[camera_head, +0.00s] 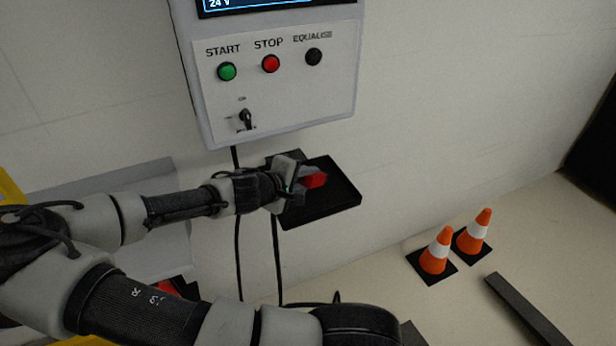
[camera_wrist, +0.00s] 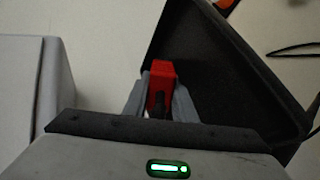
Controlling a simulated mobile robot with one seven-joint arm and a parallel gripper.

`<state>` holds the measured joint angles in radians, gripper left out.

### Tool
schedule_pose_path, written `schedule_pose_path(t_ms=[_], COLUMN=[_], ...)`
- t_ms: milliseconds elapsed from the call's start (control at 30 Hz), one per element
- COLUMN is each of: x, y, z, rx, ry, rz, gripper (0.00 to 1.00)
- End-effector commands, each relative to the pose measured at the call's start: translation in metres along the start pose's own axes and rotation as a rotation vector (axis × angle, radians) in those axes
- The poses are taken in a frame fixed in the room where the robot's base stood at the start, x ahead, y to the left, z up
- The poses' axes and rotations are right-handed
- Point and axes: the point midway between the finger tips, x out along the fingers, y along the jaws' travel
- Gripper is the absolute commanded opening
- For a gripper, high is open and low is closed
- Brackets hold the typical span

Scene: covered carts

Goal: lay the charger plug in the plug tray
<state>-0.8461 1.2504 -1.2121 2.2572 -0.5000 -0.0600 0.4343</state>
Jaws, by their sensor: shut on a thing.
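The charger plug (camera_head: 316,180) is a red block with a dark part. It also shows in the wrist view (camera_wrist: 162,73), between the two grey fingers. My gripper (camera_head: 301,180) is shut on it. The plug tray (camera_head: 343,192) is a black, shallow, rimmed tray under the charger box. In the head view my gripper and the plug are over the left part of the tray. In the wrist view the tray (camera_wrist: 215,70) spreads behind and to the right of the plug. I cannot tell whether the plug touches the tray floor. My gripper hides the tray's left part.
The charger box (camera_head: 290,95) with green, red and black buttons and a key switch is on the wall just above the tray. Black cables (camera_head: 237,250) hang below it. Two orange cones (camera_head: 437,252) and a dark floor bar (camera_head: 525,312) are at the lower right.

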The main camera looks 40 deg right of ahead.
Motion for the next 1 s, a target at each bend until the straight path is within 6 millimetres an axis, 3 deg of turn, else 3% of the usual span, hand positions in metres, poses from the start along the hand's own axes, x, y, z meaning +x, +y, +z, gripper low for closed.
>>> schedule_pose_path(t_ms=[700,733,800,833,1000], x=[0.0036,0.0030,0.0029,0.0029,0.0030], y=[-0.0061,-0.0050,-0.0049,-0.0050,-0.0066], z=[0.0000,0.0000,0.0000,0.0000,0.0001], rx=[0.001,0.001,0.001,0.001,-0.001], ry=[0.000,0.000,0.000,0.000,0.000], rz=[0.001,0.001,0.001,0.001,-0.002], gripper=[0.00,0.29,0.41,0.46,0.46])
